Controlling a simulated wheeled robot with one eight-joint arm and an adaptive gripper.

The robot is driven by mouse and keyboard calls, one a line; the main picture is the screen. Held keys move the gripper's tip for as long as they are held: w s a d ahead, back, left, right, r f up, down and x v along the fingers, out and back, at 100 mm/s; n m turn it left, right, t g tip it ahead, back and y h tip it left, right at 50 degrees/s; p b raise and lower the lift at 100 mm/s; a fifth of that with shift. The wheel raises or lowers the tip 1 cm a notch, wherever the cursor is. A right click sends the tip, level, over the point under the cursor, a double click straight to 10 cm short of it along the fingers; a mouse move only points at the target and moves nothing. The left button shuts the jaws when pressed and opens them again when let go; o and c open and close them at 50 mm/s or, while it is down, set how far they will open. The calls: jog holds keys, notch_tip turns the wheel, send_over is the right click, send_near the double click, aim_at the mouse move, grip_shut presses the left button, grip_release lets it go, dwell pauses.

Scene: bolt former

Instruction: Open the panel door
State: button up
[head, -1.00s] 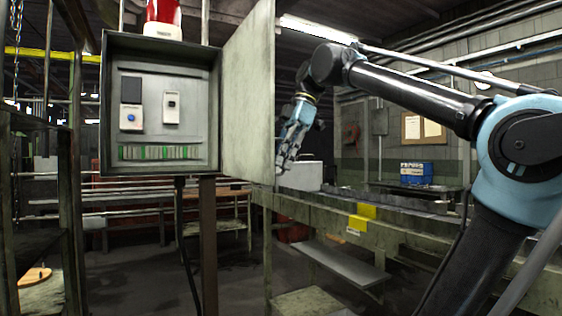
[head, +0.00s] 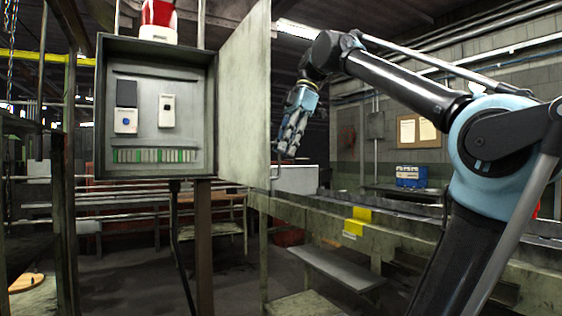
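The panel box (head: 187,170) is a grey metal cabinet on a post at the left of the head view. Its door (head: 244,100) stands swung out wide on the right side, and the inside shows. Inside are switch modules (head: 166,111) and a row of green and white terminals (head: 155,156). My gripper (head: 283,150) is just right of the door's outer edge, with its fingers pointing down. I cannot tell whether it touches the door. The gap between its fingertips is too small to judge.
A red and white beacon (head: 159,18) sits on top of the box. A long conveyor or bench frame (head: 400,240) with yellow tags (head: 358,214) runs along the right. A blue crate (head: 410,176) stands behind it. Bare floor shows below the box.

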jog(key=v, duration=0.6)
jog(key=shift+d+r, duration=0.2)
jog(key=shift+r, duration=0.15)
jog(key=shift+w, duration=0.1)
jog(key=w+d+f+m+t, duration=0.1)
jog(key=d+f+m, duration=0.2)
jog(key=f, duration=0.5)
jog(key=w+d+f+m+t, duration=0.1)
jog(key=w+d+f+m, duration=0.1)
jog(key=f+m, duration=0.35)
jog(key=s+d+f+m+h, duration=0.1)
jog(key=s+d+f+m, duration=0.2)
jog(key=f, duration=1.2)
jog(key=s+d+f+m+t+h, duration=0.1)
jog(key=s+d+f+m, duration=0.2)
jog(key=f, duration=1.3)
jog(key=s+d+f+m+t+h, duration=0.1)
jog(key=d+f+m, duration=0.7)
jog(key=f, duration=0.8)
jog(key=shift+s+m+h, duration=0.45)
jog(key=shift+s+h, duration=0.05)
jog(key=shift+s, duration=0.5)
